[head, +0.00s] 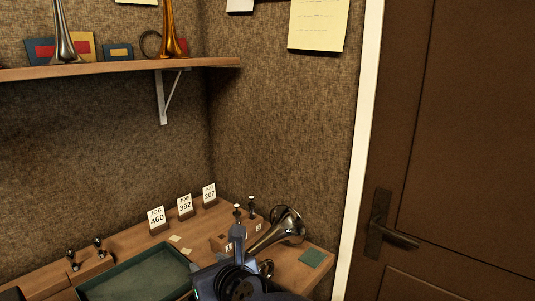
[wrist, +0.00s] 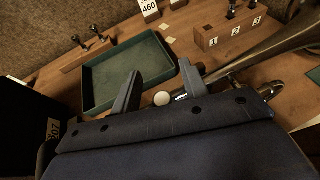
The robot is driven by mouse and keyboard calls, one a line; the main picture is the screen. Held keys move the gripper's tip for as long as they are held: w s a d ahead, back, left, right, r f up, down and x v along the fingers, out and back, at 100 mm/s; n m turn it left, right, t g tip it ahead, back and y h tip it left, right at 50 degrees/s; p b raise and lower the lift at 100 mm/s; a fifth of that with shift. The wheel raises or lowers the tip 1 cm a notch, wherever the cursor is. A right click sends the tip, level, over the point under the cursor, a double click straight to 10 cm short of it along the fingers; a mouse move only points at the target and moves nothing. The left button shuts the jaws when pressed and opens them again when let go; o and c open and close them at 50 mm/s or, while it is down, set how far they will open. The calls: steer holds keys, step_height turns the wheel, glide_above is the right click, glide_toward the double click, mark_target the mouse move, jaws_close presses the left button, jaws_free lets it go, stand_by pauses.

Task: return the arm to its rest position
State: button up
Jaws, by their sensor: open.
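My gripper (wrist: 162,92) is open in the wrist view, with its two dark fingers apart and nothing held between them. It is above the workbench, near the green-lined tray (wrist: 90,106) and a silver brass horn (wrist: 265,52). In the head view my arm shows at the bottom centre and hides part of the bench; the fingertips cannot be made out there. The horn's bell (head: 288,226) lies on the bench to the right of my arm. A small round white piece (wrist: 162,98) shows between the fingers, beyond them.
A wooden block (wrist: 228,32) numbered 1, 2, 3 holds dark valves. Another holder (wrist: 86,53) stands left of the tray. Job cards (head: 185,205) line the wall side. A shelf (head: 120,69) with horns hangs above left. A door (head: 455,140) is at right. The air above the bench is open.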

steer(key=shift+f, duration=0.15)
steer(key=f+p+v, duration=0.1)
steer(key=p+v, duration=0.4)
steer(key=v, duration=0.5)
steer(key=b+x, duration=0.5)
steer(key=x, duration=0.4)
steer(key=shift+w+b, duration=0.15)
steer(key=shift+b, duration=0.25)
steer(key=r+p, duration=0.2)
steer(key=r, duration=0.1)
steer(key=shift+w+a+p, duration=0.2)
steer(key=shift+w+p, duration=0.05)
steer(key=shift+p, duration=0.15)
step_height(320, 180, up, 4)
steer(key=p, duration=0.3)
steer(key=shift+f+p, duration=0.2)
steer(key=shift+p, duration=0.2)
